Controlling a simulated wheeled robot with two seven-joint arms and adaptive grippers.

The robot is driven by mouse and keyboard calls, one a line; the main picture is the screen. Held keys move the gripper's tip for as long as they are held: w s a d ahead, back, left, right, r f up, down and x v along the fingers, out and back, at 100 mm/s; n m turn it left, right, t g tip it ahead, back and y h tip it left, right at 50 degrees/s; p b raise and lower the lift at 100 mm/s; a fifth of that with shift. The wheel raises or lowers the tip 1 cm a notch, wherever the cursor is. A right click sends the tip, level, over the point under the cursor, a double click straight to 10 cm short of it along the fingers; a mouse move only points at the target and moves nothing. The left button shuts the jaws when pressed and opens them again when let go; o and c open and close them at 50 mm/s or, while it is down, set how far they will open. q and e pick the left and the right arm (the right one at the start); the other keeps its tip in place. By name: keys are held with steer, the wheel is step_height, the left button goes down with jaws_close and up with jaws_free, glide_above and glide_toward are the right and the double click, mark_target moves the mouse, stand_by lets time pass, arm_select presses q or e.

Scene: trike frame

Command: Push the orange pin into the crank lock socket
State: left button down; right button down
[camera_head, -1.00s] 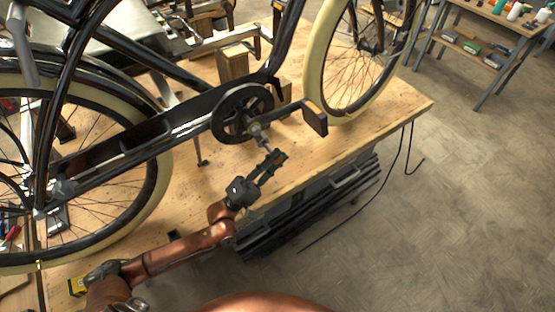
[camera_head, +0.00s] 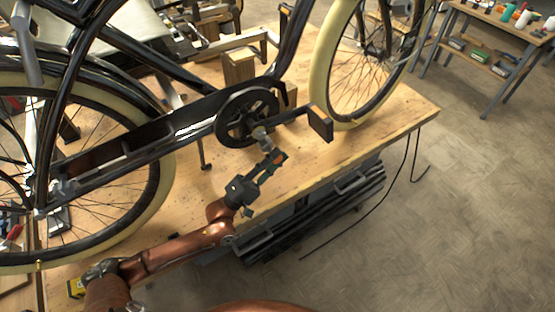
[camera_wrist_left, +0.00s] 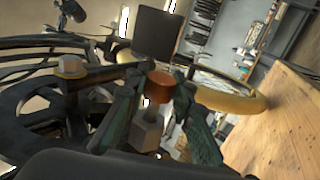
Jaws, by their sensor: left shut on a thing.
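My left gripper (camera_head: 272,164) is shut on the orange pin (camera_head: 279,158), beside the bicycle's crank and just to the right of and below it. In the left wrist view the pin's round orange end (camera_wrist_left: 159,86) shows between the gripper's two green-grey fingers (camera_wrist_left: 158,112). A grey, angular piece (camera_wrist_left: 146,131) lies below it there. A metal fitting (camera_head: 260,132) stands out from the crank (camera_head: 247,116), close to the fingertips. I cannot tell whether the pin touches it, or which opening is the lock socket. My right gripper is not in view.
The crank arm and dark pedal (camera_head: 320,122) lie just right of the gripper. The cream-tyred wheels stand on either side. The wooden bench (camera_head: 390,115) has a clear strip at its front right. A hex bolt head (camera_wrist_left: 71,66) shows in the left wrist view.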

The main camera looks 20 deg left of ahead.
arm_select(q)
steer(key=shift+w+a+b, duration=0.3)
steer(key=shift+w+a, duration=0.15)
steer(key=shift+a, duration=0.15)
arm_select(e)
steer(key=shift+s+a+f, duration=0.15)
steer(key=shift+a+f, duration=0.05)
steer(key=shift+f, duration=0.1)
arm_select(q)
steer(key=c, duration=1.6)
jaws_free()
steer(key=shift+s+d+r+p, duration=0.1)
steer(key=shift+s+d+p, duration=0.25)
steer(key=shift+d, duration=0.15)
steer(key=s+d+p, duration=0.1)
steer(key=s+d, duration=0.1)
steer(key=s+d+p, duration=0.1)
steer(key=d, duration=0.1)
steer(key=s+d, duration=0.2)
steer(key=d, duration=0.1)
steer(key=shift+s+d+p, duration=0.1)
steer(key=shift+s+p, duration=0.2)
steer(key=shift+p, duration=0.1)
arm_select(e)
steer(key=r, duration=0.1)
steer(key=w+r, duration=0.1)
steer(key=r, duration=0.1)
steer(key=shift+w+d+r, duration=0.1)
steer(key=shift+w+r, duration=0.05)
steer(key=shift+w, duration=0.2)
